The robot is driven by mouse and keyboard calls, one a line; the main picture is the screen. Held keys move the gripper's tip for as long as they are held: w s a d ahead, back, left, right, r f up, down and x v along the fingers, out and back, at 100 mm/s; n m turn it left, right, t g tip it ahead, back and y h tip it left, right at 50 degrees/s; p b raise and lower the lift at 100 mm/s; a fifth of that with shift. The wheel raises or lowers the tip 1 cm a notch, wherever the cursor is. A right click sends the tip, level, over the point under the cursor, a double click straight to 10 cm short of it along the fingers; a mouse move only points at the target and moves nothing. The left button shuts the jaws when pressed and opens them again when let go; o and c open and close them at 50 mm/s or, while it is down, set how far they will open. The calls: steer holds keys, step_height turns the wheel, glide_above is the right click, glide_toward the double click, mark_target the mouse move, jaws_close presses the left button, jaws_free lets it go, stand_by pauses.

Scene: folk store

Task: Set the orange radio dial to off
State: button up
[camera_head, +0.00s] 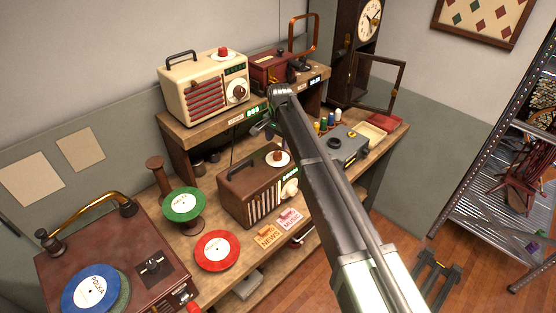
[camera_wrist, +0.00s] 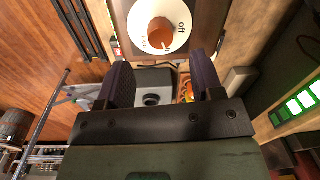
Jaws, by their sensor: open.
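The orange radio dial (camera_wrist: 162,34) is a round orange-brown knob on a white disc in the wrist view. The disc bears the word "off" to the right of the knob and a fainter label at lower left. In the head view my arm hides most of the gripper.
A cream radio (camera_head: 190,92) with a red knob stands on the upper shelf. A grey device (camera_head: 347,146) with a dark round part is right of the brown radio. Two cards (camera_head: 267,235), a red record (camera_head: 213,263) and a green record (camera_head: 183,203) lie in front and left.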

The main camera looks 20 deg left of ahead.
mark_target(278, 153)
step_height(278, 153, down, 7)
steer(key=b, duration=0.5)
steer(key=shift+w+a, duration=0.1)
steer(key=shift+w, duration=0.05)
steer(key=shift+r, duration=0.15)
steer(key=c, duration=0.9)
